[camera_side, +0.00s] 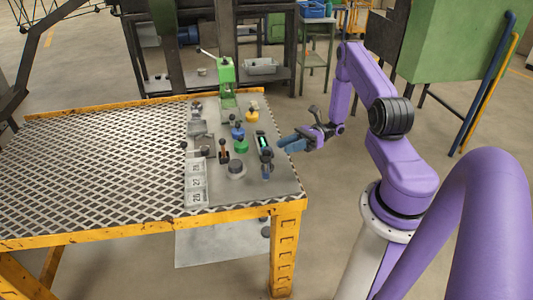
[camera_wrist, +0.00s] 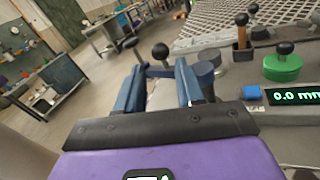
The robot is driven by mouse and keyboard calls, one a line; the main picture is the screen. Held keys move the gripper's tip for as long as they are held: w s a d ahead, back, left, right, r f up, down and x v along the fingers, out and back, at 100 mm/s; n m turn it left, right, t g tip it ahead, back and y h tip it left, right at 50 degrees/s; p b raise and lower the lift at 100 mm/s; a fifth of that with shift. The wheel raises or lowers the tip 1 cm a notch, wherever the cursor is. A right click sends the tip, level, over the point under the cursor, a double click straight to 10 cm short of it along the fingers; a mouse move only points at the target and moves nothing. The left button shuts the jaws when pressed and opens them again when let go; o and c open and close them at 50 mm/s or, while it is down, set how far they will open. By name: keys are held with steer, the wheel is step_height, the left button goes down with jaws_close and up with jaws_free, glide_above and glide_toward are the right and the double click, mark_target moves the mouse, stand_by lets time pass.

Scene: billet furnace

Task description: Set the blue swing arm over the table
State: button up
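The blue swing arm (camera_side: 267,170) is at the right edge of the grey plate in the side view, in front of the lit display. My gripper (camera_side: 284,145) has blue fingers and is just right of the plate's edge. In the wrist view my gripper (camera_wrist: 158,80) is open, its fingers apart, with the knob seen past the gap. I see no contact with the arm.
The table (camera_side: 100,160) has a grating top and yellow frame. On its plate stand a display (camera_side: 263,142), a green knob (camera_side: 240,147), an orange handle (camera_side: 223,152), a round grey piece (camera_side: 236,168) and a green lever clamp (camera_side: 227,75).

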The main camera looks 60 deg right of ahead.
mark_target(267, 153)
steer(key=x, duration=0.8)
steer(key=shift+w+a, duration=0.1)
jaws_close()
